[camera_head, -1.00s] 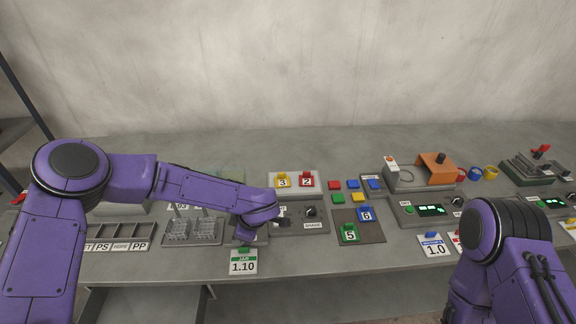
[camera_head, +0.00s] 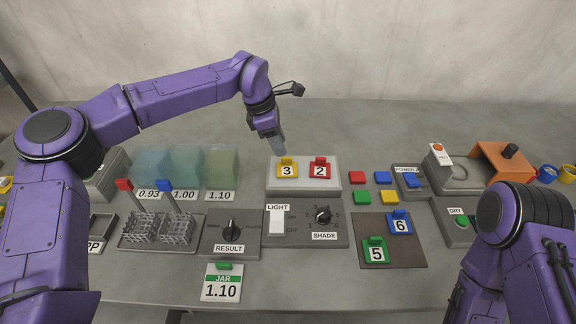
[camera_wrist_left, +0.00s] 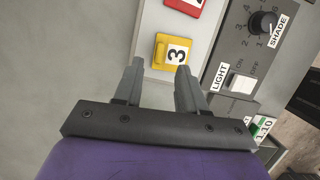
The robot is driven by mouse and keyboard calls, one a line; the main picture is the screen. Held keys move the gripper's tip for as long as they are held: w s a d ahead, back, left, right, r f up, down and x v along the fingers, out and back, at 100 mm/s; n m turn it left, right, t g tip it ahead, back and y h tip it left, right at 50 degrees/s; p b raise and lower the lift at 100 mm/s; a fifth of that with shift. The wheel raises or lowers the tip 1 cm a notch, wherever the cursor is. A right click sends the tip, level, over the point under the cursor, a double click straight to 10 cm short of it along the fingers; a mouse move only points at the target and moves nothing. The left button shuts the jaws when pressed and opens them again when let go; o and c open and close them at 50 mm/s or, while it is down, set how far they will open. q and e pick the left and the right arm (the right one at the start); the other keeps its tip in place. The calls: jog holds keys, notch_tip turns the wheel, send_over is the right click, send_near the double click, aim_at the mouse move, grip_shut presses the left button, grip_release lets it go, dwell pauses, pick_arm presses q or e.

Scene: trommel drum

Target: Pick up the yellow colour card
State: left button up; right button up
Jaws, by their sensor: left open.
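The yellow colour card (camera_head: 287,161), marked 3, stands on the left of a pale grey block (camera_head: 273,186), beside the red card marked 2 (camera_head: 320,162). In the left wrist view the yellow card (camera_wrist_left: 160,52) lies just beyond the fingertips, roughly in line with the gap between them. My left gripper (camera_head: 279,150) points down just above and behind the yellow card. In the wrist view the left gripper (camera_wrist_left: 159,70) has its fingers apart and nothing between them. My right gripper is out of view.
Right of the block lie small coloured squares, one of them yellow (camera_head: 382,177). A mat (camera_head: 372,231) holds the green card 5 and blue card 6. In front is a panel with a light switch (camera_head: 277,219) and shade knob. Translucent containers (camera_head: 186,167) stand to the left.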

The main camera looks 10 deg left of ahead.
aim_at(287, 167)
pick_arm(q)
jog(key=p+x, duration=0.1)
jog(key=x, duration=0.4)
jog(key=shift+f, duration=0.1)
grip_shut()
